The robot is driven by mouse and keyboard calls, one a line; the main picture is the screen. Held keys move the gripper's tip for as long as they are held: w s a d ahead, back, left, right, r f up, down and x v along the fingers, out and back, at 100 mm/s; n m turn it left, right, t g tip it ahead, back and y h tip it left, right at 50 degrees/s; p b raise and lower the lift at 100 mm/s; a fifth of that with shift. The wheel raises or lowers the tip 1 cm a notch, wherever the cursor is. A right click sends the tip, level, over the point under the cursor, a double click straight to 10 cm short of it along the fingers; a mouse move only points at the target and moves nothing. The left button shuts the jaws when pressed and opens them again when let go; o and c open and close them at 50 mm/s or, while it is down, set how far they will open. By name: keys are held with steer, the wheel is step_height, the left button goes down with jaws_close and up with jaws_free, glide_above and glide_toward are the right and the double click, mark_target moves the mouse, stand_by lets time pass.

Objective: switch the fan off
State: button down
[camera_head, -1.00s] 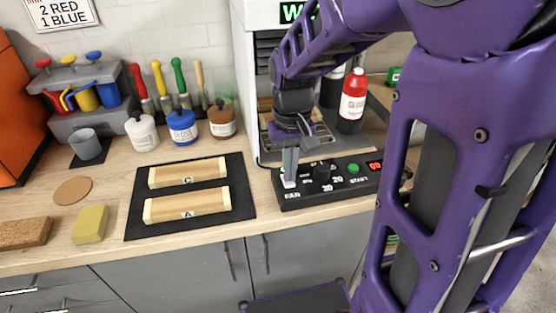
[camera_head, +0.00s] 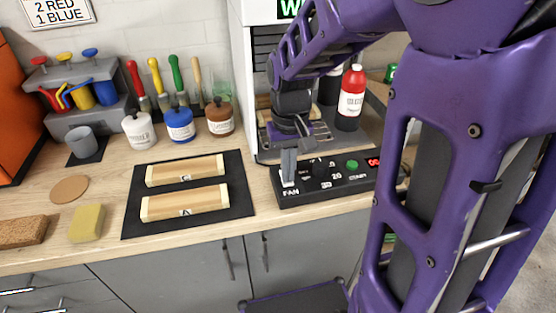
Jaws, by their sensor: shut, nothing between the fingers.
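The black control panel (camera_head: 326,200) lies at the front of the white cabinet, with a white "FAN" label at its left end. A white fan switch (camera_head: 288,182) shows just under my gripper. My gripper (camera_head: 288,178) is shut and empty, pointing down with its fingertips at the switch. I cannot tell whether they touch it, and the fingers hide part of the switch, so its position is unclear.
A red bottle (camera_head: 351,98) stands behind the panel. A black mat (camera_head: 243,208) with two wooden blocks lies to the left. Jars (camera_head: 180,125) and brushes stand behind the mat. The white cabinet (camera_head: 240,80) rises behind my gripper, and my purple arm hides the right side.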

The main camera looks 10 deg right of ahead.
step_height(320, 180, up, 7)
steer(key=p, duration=0.5)
steer(key=shift+p, duration=0.35)
